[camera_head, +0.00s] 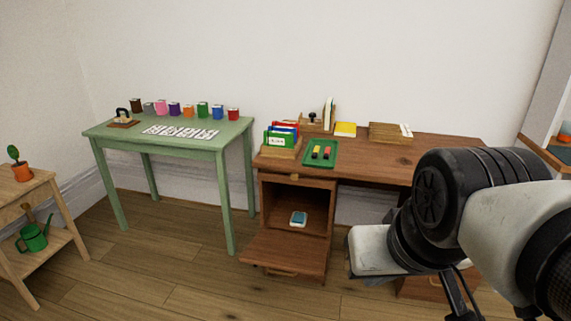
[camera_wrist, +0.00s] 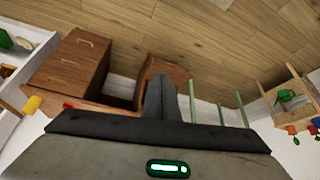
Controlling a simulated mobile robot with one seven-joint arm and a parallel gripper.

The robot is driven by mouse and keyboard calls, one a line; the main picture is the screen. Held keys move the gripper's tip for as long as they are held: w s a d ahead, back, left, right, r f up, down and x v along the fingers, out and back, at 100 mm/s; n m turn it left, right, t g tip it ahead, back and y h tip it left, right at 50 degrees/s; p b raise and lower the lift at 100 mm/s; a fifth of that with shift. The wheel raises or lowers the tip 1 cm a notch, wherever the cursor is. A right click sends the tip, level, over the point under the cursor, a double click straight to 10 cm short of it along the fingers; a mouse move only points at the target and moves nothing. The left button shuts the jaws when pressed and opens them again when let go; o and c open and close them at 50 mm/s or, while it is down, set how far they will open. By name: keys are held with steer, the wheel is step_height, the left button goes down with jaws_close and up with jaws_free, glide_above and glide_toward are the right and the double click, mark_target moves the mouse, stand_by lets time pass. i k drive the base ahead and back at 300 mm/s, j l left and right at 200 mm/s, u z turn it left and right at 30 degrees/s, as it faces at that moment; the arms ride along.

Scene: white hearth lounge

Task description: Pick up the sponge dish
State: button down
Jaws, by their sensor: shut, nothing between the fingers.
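A small pale dish with a blue top (camera_head: 298,218), which looks like the sponge dish, lies inside the open lower compartment (camera_head: 280,205) of the wooden desk. The compartment's door (camera_head: 285,252) is folded down in front of it. My gripper (camera_wrist: 162,98) shows in the wrist view with its dark fingers together and empty. It is well away from the dish, and the dish cannot be made out in the wrist view. In the head view my arm fills the right side and hides part of the desk.
The desk (camera_head: 440,146) holds a green tray (camera_head: 320,163), file holder (camera_head: 281,151), yellow pad (camera_head: 345,129) and wooden organisers. A green table (camera_head: 200,145) with colored pots stands left. A plant stand (camera_head: 22,186) is far left. The floor (camera_head: 180,268) before the green table is clear.

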mark_target(298, 219)
steer(key=i+j+z, duration=0.25)
steer(key=i+j, duration=0.15)
steer(key=i+j+z, duration=0.25)
steer(key=i+j, duration=0.15)
steer(key=i, duration=0.5)
